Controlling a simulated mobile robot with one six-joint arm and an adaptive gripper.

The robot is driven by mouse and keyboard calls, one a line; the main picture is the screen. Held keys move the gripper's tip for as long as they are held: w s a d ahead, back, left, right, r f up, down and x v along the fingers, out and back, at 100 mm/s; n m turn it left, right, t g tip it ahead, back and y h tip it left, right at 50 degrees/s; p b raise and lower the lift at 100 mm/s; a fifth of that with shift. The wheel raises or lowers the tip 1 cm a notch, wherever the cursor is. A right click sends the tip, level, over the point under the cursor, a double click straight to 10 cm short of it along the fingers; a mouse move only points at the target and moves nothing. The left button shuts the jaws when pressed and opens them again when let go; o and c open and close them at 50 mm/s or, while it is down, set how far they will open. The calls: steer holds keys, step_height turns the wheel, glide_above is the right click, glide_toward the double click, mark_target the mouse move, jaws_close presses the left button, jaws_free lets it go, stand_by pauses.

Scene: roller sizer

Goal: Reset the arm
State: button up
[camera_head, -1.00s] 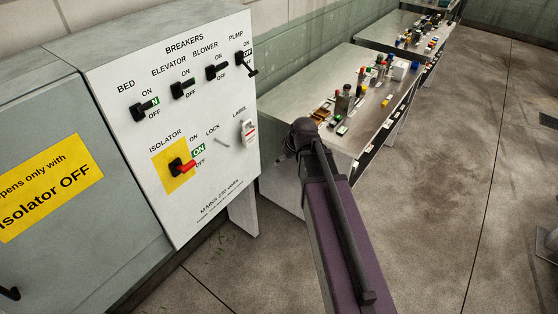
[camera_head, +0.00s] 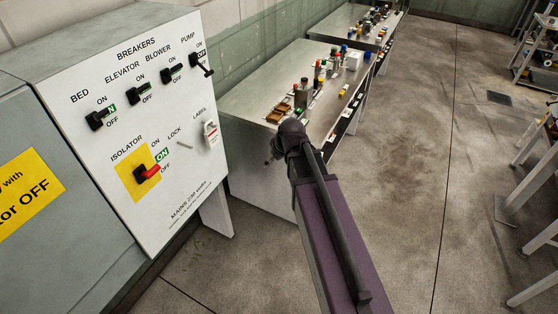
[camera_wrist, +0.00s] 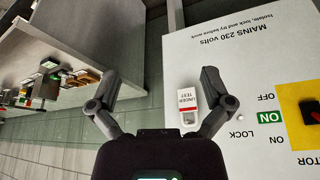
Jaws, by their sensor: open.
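My arm (camera_head: 325,215) reaches forward in the head view, beside the white breaker panel (camera_head: 190,205). My gripper is open and empty in the wrist view (camera_wrist: 158,82), its two fingers spread. The panel fills the right of that view, upside down. The right finger is in front of it; I cannot tell the exact gap. The lock-out label (camera_wrist: 187,103) shows between the fingers and hangs on the panel in the head view (camera_head: 211,135). The red isolator handle (camera_head: 149,172) sits on a yellow plate with a green ON mark beside it.
The breaker switches for bed (camera_head: 98,119), elevator (camera_head: 136,96), blower (camera_head: 171,74) and pump (camera_head: 204,64) line the panel top; the pump lever slants down. A metal bench (camera_head: 255,90) with small parts stands behind my arm.

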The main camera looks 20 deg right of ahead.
stand_by(0.4)
steer(key=s+a+f+m+g+h, duration=0.1)
steer(key=s+m+g, duration=0.3)
steer(key=s, duration=0.9)
steer(key=shift+f+m+h, duration=0.2)
steer(key=shift+m+h, duration=0.3)
steer(key=shift+a, duration=0.15)
stand_by(1.2)
